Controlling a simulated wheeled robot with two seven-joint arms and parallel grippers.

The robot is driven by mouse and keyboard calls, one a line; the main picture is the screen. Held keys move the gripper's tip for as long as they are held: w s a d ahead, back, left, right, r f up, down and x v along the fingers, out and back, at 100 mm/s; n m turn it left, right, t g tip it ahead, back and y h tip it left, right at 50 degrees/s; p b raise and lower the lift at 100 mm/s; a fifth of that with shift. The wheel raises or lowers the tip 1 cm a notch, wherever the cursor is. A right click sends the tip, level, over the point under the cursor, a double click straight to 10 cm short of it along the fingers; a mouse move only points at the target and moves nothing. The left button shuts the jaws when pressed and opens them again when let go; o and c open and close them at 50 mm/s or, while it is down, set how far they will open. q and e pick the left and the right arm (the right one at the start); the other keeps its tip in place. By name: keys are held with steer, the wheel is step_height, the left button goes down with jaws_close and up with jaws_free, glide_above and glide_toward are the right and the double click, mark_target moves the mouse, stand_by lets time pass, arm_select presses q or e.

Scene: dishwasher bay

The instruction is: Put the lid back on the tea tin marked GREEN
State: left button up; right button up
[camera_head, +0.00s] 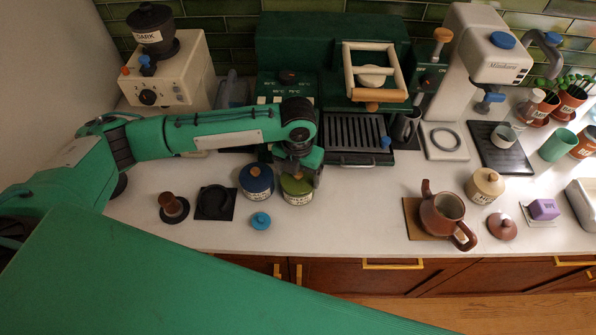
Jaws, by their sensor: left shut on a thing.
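A tin with an olive-green lid (296,184) and a pale label (297,199) stands on the white counter near the middle. The label's lettering is too small to read surely. My left gripper (298,172) is directly over this tin, pointing down and shut on the top of the green lid. The gripper hides the lid's knob. The lid sits at the tin's mouth, roughly level; I cannot tell whether a thin gap is left between them. My right gripper is not in view.
A dark blue tin (256,180) stands close on the left. A small blue knob-like piece (260,221) lies in front. A drip tray (352,134) is behind. A brown teapot (441,214) and a cream tin (485,186) stand right. The counter between tin and teapot is clear.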

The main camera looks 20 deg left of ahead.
arm_select(q)
steer(key=shift+p, duration=0.35)
stand_by(0.6)
steer(key=o, duration=0.9)
steer(key=shift+c, duration=0.2)
steer(key=shift+r+p, duration=3.5)
steer(key=shift+r, duration=0.05)
steer(key=shift+c, duration=0.4)
jaws_close()
